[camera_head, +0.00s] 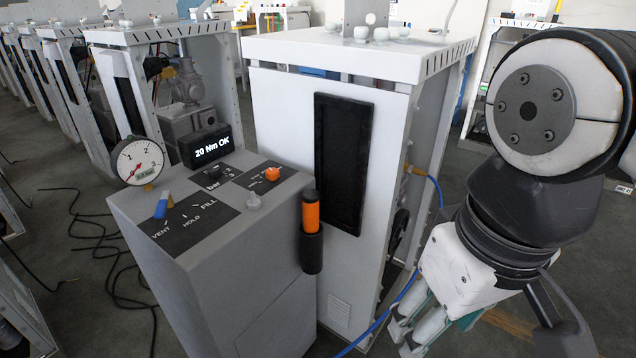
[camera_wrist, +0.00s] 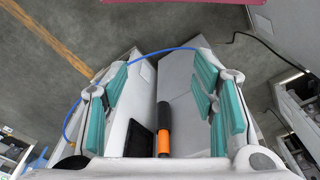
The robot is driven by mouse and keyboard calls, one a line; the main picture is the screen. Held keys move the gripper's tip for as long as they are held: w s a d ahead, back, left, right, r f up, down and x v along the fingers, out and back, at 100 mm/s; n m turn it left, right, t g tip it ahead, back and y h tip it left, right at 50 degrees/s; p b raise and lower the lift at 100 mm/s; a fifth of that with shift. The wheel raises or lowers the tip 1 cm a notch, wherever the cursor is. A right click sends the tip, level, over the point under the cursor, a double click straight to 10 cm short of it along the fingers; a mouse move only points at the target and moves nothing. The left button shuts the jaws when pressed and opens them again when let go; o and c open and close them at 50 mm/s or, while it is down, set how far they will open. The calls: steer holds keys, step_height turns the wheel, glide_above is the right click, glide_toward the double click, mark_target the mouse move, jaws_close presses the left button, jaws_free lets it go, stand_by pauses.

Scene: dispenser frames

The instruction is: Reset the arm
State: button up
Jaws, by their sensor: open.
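My gripper (camera_head: 412,328) hangs low at the right in the head view, beside the front of the dispenser frame. The wrist view shows my gripper (camera_wrist: 163,85) with its teal-padded fingers spread wide and nothing between them. My arm comes in from the upper right and bends downward. An orange-handled tool (camera_head: 311,210) sits upright in a black holster on the console's side, apart from my gripper. The tool also shows in the wrist view (camera_wrist: 163,143), low between the fingers.
The grey console (camera_head: 235,270) carries a pressure gauge (camera_head: 139,161), a blue lever (camera_head: 161,206), an orange knob (camera_head: 272,174) and a display (camera_head: 207,146) reading "20 Nm OK". A white dispenser frame (camera_head: 284,130) stands behind. A blue hose (camera_head: 407,287) runs near my gripper. Cables lie on the floor.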

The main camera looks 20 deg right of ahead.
stand_by(0.4)
step_height(320, 180, up, 17)
steer(key=t+p, duration=0.3)
steer(key=p, duration=1.2)
steer(key=shift+f, duration=0.2)
